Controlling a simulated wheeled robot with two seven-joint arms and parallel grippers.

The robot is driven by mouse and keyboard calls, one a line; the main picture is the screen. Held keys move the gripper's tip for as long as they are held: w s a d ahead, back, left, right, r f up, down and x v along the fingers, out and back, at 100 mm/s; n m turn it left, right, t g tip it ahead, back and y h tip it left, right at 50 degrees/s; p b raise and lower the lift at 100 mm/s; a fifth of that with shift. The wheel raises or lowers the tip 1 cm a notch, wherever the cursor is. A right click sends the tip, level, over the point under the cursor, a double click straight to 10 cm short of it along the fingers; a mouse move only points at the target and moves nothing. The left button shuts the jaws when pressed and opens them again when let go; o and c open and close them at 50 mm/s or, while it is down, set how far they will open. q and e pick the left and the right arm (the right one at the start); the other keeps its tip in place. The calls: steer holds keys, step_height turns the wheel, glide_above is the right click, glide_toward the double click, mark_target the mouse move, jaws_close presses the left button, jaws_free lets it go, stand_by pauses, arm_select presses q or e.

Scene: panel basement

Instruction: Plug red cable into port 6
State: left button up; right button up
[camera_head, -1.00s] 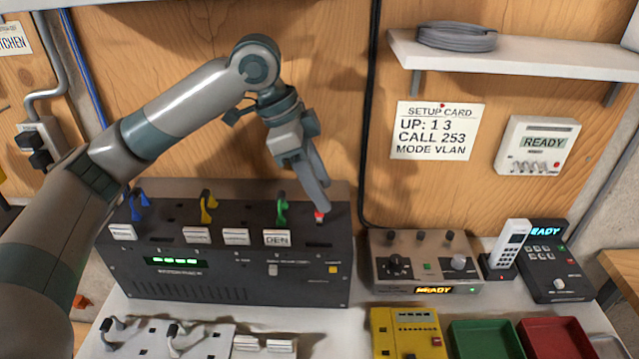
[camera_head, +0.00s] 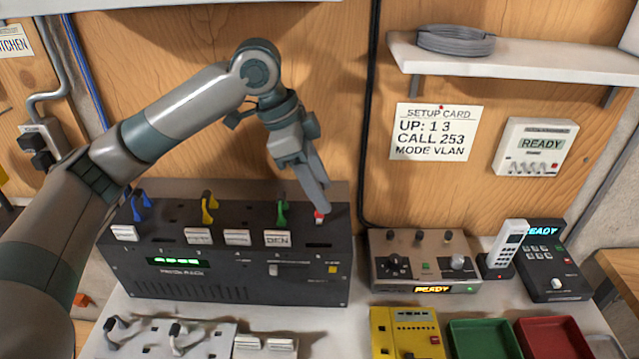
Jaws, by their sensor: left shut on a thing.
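My left gripper (camera_head: 321,208) points down at the right end of the black rack's (camera_head: 225,275) top and is shut on the red cable's plug (camera_head: 319,217). Only a small red and white piece of the plug shows below the fingertips, at the rightmost port position. Whether it is seated in the port or just above it, I cannot tell. Blue (camera_head: 139,208), yellow (camera_head: 208,208) and green (camera_head: 282,213) cable plugs stand along the rack top to the left. My right gripper is not in view.
White label tags, one reading DEN (camera_head: 277,238), line the rack. A grey console (camera_head: 425,265) stands close to its right. A yellow box (camera_head: 405,335), green tray (camera_head: 485,325) and red tray (camera_head: 553,325) are in front. A setup card (camera_head: 437,132) hangs on the wall.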

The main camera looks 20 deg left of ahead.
arm_select(q)
steer(key=shift+p, duration=0.45)
stand_by(0.9)
steer(key=shift+f+p, duration=0.4)
steer(key=shift+p, duration=0.05)
stand_by(1.2)
steer(key=shift+f+p, duration=0.6)
steer(key=shift+p, duration=0.8)
stand_by(2.6)
stand_by(0.3)
steer(key=o, duration=1.5)
